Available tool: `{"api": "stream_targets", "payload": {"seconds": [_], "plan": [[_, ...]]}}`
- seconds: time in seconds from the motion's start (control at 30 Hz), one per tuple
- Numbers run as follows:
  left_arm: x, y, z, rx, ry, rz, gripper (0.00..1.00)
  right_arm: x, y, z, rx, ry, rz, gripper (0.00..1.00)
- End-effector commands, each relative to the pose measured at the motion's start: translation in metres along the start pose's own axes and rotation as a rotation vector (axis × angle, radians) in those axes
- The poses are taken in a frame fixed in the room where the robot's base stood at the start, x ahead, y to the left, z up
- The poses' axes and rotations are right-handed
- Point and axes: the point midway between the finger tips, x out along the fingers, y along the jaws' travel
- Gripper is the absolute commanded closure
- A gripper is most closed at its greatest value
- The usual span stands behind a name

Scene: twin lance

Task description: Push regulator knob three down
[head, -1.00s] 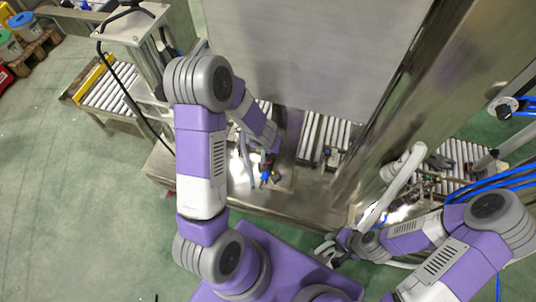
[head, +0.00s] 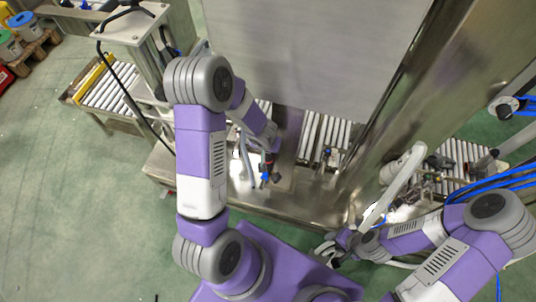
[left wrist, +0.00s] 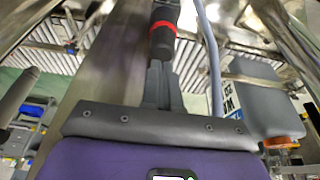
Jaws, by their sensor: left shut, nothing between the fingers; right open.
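A dark regulator knob with a red ring (left wrist: 163,32) is at the top centre of the left wrist view. In the head view, the red ring (head: 268,163) shows small beside a blue part (head: 265,178). My left gripper (left wrist: 158,68) is shut and empty, its grey fingertips at the near end of the dark knob; I cannot tell whether they touch. In the head view its fingers are hard to make out behind my arm. My right gripper (head: 332,252) is open and empty at the lower middle. Which numbered knob this is cannot be read.
A large metal panel (head: 305,60) stands behind my left arm. Roller conveyors (head: 325,138) run under it. A pale pipe (head: 395,185) rises near my right gripper. A grey box with an orange cap (left wrist: 265,100) and a hose (left wrist: 210,55) are right of the left fingers.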

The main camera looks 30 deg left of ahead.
Motion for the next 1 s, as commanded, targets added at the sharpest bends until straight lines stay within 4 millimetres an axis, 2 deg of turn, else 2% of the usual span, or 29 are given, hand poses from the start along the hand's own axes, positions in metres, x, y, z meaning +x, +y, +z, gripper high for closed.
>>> {"api": "stream_targets", "payload": {"seconds": [0.77, 1.0], "plan": [[0.016, 0.0, 0.005, 0.0, 0.0, 0.0, 1.0, 0.013, 0.005, -0.001, 0.0, 0.0, 0.0, 0.55], [0.009, 0.0, 0.003, 0.0, 0.0, 0.0, 1.0, 0.005, 0.002, 0.0, 0.0, 0.0, 0.0, 0.55]]}}
